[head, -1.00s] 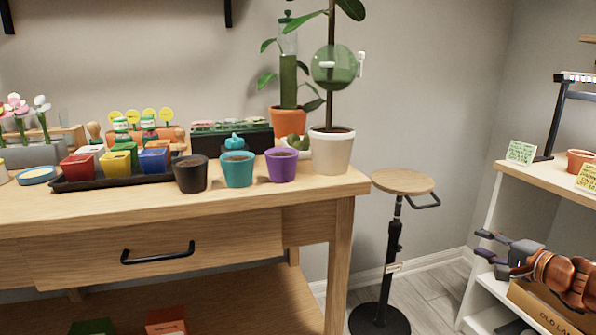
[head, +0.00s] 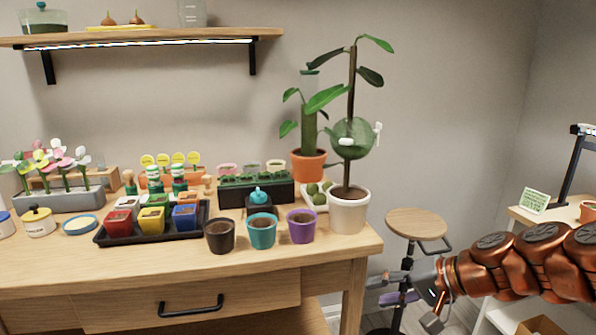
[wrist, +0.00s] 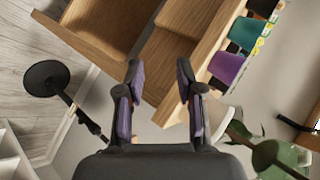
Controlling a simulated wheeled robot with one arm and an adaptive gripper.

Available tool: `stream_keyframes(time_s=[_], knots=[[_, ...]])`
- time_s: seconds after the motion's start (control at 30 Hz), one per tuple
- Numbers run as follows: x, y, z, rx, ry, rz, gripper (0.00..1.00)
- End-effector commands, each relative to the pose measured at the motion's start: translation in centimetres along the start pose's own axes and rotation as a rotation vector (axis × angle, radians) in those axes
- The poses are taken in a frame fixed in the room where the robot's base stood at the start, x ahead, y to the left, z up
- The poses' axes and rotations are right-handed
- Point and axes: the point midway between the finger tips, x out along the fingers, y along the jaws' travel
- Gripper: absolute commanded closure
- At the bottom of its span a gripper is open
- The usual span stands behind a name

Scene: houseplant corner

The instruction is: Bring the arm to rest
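My gripper (head: 378,291) is at the lower right of the head view, beyond the right end of the wooden bench, in front of the stool's post. My copper-coloured arm stretches in from the right edge, nearly level. In the wrist view the two fingers of my gripper (wrist: 159,75) stand apart with nothing between them, so it is open and empty. The gripper looks clear of the bench (head: 345,250), though the exact gap to it and to the stool cannot be told.
A round stool (head: 416,223) stands right of the bench. A white pot (head: 348,214) with a tall plant, a purple pot (head: 301,230) and a teal pot (head: 262,235) stand near the bench's right end. A white shelf unit (head: 520,215) is at the right, behind my arm.

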Motion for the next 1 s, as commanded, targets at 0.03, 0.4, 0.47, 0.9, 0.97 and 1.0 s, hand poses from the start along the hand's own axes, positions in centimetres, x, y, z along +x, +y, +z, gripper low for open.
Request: stream_keyframes(time_s=[0.03, 0.4, 0.47, 0.9, 0.97, 1.0], knots=[[-0.9, -2.1, 1.5, -0.034, -0.039, 0.037, 0.63], [-5.4, -5.7, 12.3, -0.196, -0.303, 0.334, 0.63], [-6.7, -5.8, 13.7, -0.217, -0.335, 0.389, 0.63], [-18.4, -5.5, 20.5, -0.296, -0.494, 0.782, 0.63], [-19.6, -5.3, 20.8, -0.299, -0.503, 0.819, 0.63], [-20.3, -5.2, 21.0, -0.300, -0.506, 0.839, 0.63]])
